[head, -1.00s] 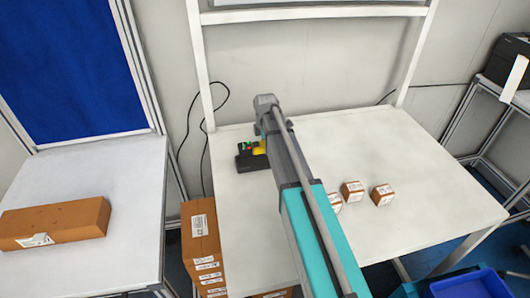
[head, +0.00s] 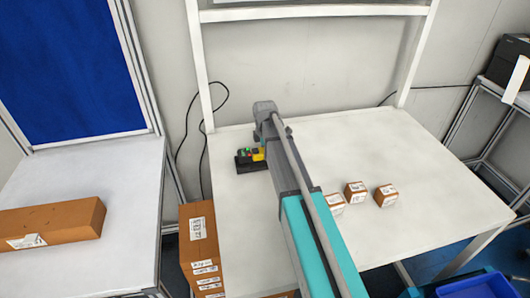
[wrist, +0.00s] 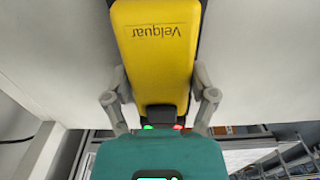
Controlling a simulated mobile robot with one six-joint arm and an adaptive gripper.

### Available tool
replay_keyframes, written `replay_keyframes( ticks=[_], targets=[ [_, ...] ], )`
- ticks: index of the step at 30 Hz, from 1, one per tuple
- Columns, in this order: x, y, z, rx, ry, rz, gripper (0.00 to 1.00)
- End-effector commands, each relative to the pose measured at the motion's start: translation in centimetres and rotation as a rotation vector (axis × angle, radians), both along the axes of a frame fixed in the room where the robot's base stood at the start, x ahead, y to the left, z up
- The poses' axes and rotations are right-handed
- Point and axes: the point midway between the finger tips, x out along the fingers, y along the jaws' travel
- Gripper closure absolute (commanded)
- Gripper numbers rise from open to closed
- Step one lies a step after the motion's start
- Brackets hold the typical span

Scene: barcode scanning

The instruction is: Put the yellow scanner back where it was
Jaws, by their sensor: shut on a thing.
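The yellow scanner (wrist: 153,45), marked "Velquar", fills the upper middle of the wrist view. My gripper (wrist: 160,88) is shut on it, with one grey finger on each side. In the head view a small part of the yellow scanner (head: 258,155) shows left of my arm, close to a black stand (head: 249,165) at the back left of the white table. I cannot tell whether the scanner touches the stand. My arm hides most of the gripper in the head view.
Several small brown boxes (head: 356,194) stand on the white table (head: 430,170), right of my arm. A long brown box (head: 55,222) lies on the left table. Stacked cartons (head: 198,240) stand between the tables. A frame post (head: 199,70) rises behind the stand.

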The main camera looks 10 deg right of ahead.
Motion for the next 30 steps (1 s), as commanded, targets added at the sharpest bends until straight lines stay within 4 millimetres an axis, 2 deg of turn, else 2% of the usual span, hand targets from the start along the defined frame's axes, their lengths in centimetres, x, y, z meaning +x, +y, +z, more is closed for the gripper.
replay_keyframes(
  ticks=[17,18,22,30],
  targets=[
    [0.00,-0.02,-1.02,0.000,0.000,0.000,0.87],
    [0.00,-0.03,-1.02,0.000,0.000,0.000,0.23],
    [0.00,-0.12,-1.02,0.000,0.000,-0.001,0.00],
    [0.00,-0.15,-1.02,0.000,0.000,-0.001,0.00]
  ],
)
